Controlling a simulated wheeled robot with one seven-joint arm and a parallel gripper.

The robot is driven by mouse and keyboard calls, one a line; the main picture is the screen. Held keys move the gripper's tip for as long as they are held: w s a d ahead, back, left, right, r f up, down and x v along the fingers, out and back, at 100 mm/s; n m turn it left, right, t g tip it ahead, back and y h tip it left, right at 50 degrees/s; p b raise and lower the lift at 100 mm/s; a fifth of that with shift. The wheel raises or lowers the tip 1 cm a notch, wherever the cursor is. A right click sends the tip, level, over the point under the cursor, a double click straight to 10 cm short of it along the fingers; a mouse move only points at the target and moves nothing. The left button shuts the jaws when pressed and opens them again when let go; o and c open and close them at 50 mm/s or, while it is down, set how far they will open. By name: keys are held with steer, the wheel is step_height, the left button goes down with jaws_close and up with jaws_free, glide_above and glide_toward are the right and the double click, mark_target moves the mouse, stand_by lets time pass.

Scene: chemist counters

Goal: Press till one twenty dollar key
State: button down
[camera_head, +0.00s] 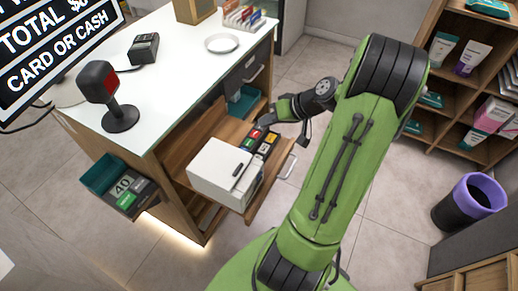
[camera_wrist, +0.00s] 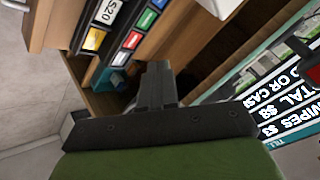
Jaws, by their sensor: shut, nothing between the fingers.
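A white till (camera_head: 222,172) sits on a low wooden shelf in the head view, with a dark panel of coloured keys (camera_head: 262,142) at its far right side. In the wrist view, the panel shows blue, green (camera_wrist: 147,19), red (camera_wrist: 133,39) and yellow (camera_wrist: 94,39) keys. A pale label (camera_wrist: 113,8) at the top edge seems to read $20. My gripper (camera_head: 277,118) is just beyond the keys in the head view. In the wrist view, its fingers (camera_wrist: 156,80) are shut and empty, below the panel. I cannot tell whether they touch anything.
A white counter (camera_head: 180,75) stands left of my gripper, bearing a scanner (camera_head: 110,97), card terminal (camera_head: 143,48) and plate (camera_head: 221,43). A second keypad reading 40 (camera_head: 122,187) hangs at its front left. A purple-rimmed bin (camera_head: 470,203) and shelves stand right.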

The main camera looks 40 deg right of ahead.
mark_target(264, 149)
step_height(264, 149, down, 9)
steer(key=b, duration=0.7)
steer(key=shift+r, duration=0.15)
stand_by(1.7)
steer(key=shift+s+f+b, duration=0.1)
steer(key=shift+f+b, duration=0.3)
steer(key=shift+b, duration=0.1)
